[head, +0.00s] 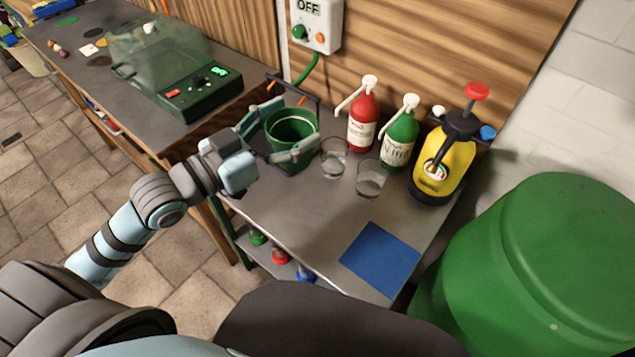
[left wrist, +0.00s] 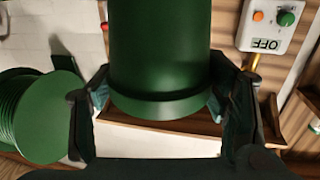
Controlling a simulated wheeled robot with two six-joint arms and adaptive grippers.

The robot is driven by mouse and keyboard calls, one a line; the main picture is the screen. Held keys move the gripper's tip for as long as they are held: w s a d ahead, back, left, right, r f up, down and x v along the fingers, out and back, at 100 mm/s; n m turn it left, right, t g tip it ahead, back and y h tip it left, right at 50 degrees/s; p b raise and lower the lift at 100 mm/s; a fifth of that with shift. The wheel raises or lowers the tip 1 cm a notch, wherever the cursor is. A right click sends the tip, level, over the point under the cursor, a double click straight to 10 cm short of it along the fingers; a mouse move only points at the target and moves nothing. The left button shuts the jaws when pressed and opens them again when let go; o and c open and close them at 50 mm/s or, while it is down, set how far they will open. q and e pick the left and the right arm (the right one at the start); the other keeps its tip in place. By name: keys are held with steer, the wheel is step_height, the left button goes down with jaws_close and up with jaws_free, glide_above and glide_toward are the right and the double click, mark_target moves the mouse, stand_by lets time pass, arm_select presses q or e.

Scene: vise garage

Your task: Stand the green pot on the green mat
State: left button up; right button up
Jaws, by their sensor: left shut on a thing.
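The green pot (head: 292,128) is upright at the left end of the metal table, between the fingers of my left gripper (head: 285,132). The gripper is shut on the pot's sides. In the left wrist view the pot (left wrist: 160,60) fills the top middle, with a finger of the left gripper (left wrist: 160,100) on each side. I cannot tell whether its base touches the table. I see no green square mat; a small flat green patch (head: 68,21) lies on the far bench, and I cannot tell whether it is the mat. My right gripper is not in view.
Two clear glasses (head: 334,160) stand right of the pot. Behind them are a red bottle (head: 362,125), a green bottle (head: 399,142) and a yellow sprayer (head: 437,172). A blue mat (head: 380,258) lies at the front. A green barrel (head: 540,265) stands at right.

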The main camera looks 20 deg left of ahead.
arm_select(q)
steer(key=shift+n+t+y, duration=0.3)
steer(key=shift+n+y, duration=0.1)
steer(key=shift+y, duration=0.2)
steer(key=w+a+f+b, duration=0.1)
steer(key=f+b, duration=0.4)
steer(key=f, duration=0.2)
steer(key=w+a+f+b, duration=0.1)
steer(key=f+b, duration=0.4)
steer(key=f, duration=0.2)
steer(key=w+a+f+b, duration=0.1)
steer(key=f+b, duration=0.4)
steer(key=f, duration=0.2)
steer(key=shift+w+f+b, duration=0.1)
steer(key=shift+f+b, duration=0.1)
steer(key=shift+b, duration=0.2)
steer(key=shift+f, duration=0.15)
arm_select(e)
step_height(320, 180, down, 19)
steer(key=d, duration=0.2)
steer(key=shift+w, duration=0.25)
arm_select(q)
steer(key=o, duration=1.2)
steer(key=shift+c, duration=0.2)
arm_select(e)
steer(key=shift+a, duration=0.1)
